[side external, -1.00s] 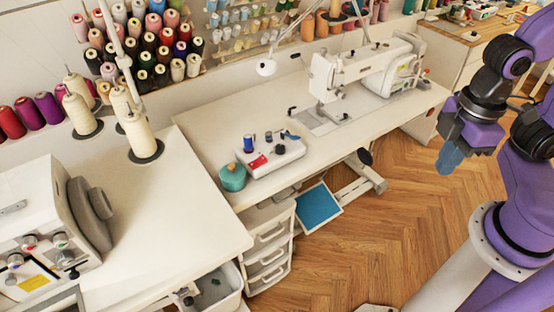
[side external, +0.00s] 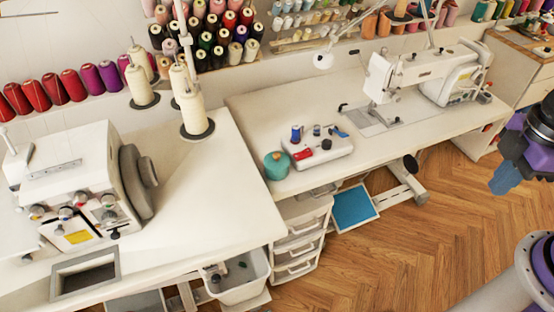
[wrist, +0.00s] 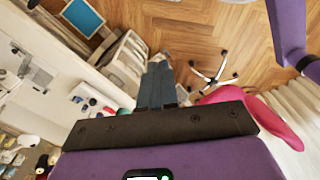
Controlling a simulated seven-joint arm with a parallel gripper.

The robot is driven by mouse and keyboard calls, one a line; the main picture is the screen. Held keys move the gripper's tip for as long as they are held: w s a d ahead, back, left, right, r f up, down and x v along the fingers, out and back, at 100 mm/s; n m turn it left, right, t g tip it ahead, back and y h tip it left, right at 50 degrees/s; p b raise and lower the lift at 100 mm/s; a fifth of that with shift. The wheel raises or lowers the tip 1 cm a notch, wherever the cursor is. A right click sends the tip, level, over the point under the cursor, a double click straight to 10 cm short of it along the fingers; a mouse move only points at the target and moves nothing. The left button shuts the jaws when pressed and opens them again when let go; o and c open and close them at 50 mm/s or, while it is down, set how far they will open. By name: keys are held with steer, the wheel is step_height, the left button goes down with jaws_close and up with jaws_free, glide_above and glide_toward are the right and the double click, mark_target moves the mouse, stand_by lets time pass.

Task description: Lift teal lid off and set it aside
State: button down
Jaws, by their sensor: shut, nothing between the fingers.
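A small round teal pot (side external: 276,169) stands on the white sewing table near its front left corner. Its teal lid (side external: 274,157) appears to sit on top; the seam is too small to make out. In the side external view my gripper (side external: 503,180) is at the right edge, over the floor and far to the right of the pot. Its blue-grey fingers (wrist: 157,84) are together and empty in the wrist view.
A white tray (side external: 318,148) with spools and a red item is right beside the pot. A sewing machine (side external: 420,75) stands further right on the table. Thread cones (side external: 194,112) and a serger (side external: 80,185) are at left. White drawers (side external: 300,235) stand below.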

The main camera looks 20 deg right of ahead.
stand_by(0.3)
jaws_free()
steer(key=n+y, duration=0.3)
glide_above(278, 154)
steer(key=d, duration=0.1)
steer(key=f, duration=1.9)
steer(key=shift+s, duration=0.3)
steer(key=shift+w+d+x, duration=0.15)
steer(key=shift+x, duration=1.15)
steer(key=shift+w+d+x, duration=0.15)
steer(key=shift+x, duration=1.15)
